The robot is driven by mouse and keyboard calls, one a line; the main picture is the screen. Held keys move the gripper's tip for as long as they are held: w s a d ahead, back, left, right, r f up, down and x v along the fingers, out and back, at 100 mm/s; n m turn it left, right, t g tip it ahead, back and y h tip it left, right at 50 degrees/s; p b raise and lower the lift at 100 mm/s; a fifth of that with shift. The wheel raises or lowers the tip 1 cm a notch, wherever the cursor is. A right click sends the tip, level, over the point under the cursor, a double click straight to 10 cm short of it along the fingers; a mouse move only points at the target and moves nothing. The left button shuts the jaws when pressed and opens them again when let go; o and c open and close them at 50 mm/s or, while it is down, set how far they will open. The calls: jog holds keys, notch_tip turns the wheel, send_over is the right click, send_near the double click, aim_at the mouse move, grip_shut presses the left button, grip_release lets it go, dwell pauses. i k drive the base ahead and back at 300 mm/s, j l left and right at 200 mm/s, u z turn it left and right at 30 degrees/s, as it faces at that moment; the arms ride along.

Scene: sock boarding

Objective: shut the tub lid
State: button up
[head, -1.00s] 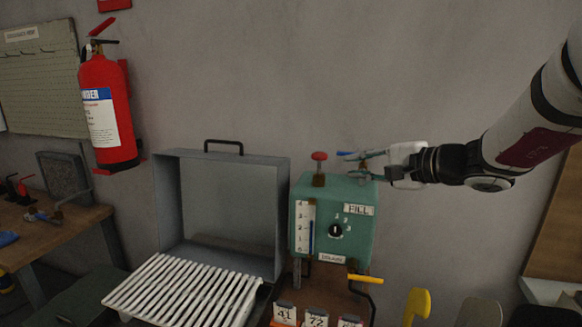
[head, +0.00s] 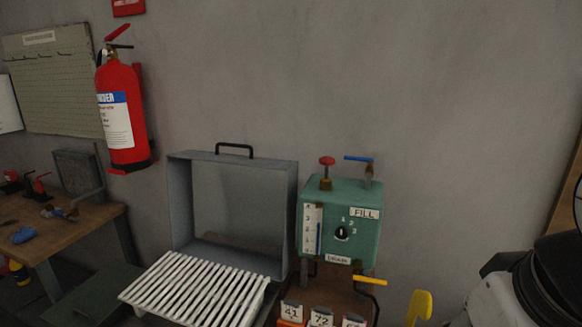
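The tub lid (head: 235,157) is a grey, box-like cover with a black handle (head: 235,147) on its top edge. It stands raised and open, its hollow inside facing me. In front of it lies a white slatted rack (head: 195,290), over the tub's place; the tub body below is mostly hidden or cut off by the frame.
A green fill box (head: 341,215) with a red knob (head: 327,161) and a blue-handled valve (head: 358,158) stands just right of the lid. A yellow-handled lever (head: 370,281) sticks out below it. A fire extinguisher (head: 121,112) hangs at the left.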

aim_at(179, 165)
jog(key=k+j, duration=0.15)
jog(key=j, duration=0.2)
jog(key=k+j, duration=0.1)
jog(key=j, duration=0.3)
jog(key=k+j, duration=0.15)
jog(key=j, duration=0.2)
jog(key=k+j, duration=0.1)
jog(key=j, duration=0.3)
jog(key=i+j, duration=0.2)
jog(key=j, duration=0.2)
jog(key=i+j, duration=0.25)
jog(key=j, duration=0.15)
jog(key=i+j, duration=0.2)
jog(key=j, duration=0.2)
jog(key=i+j, duration=0.2)
jog(key=j, duration=0.2)
jog(key=i+j, duration=0.25)
jog(key=j+z, duration=0.05)
jog(key=j, duration=0.05)
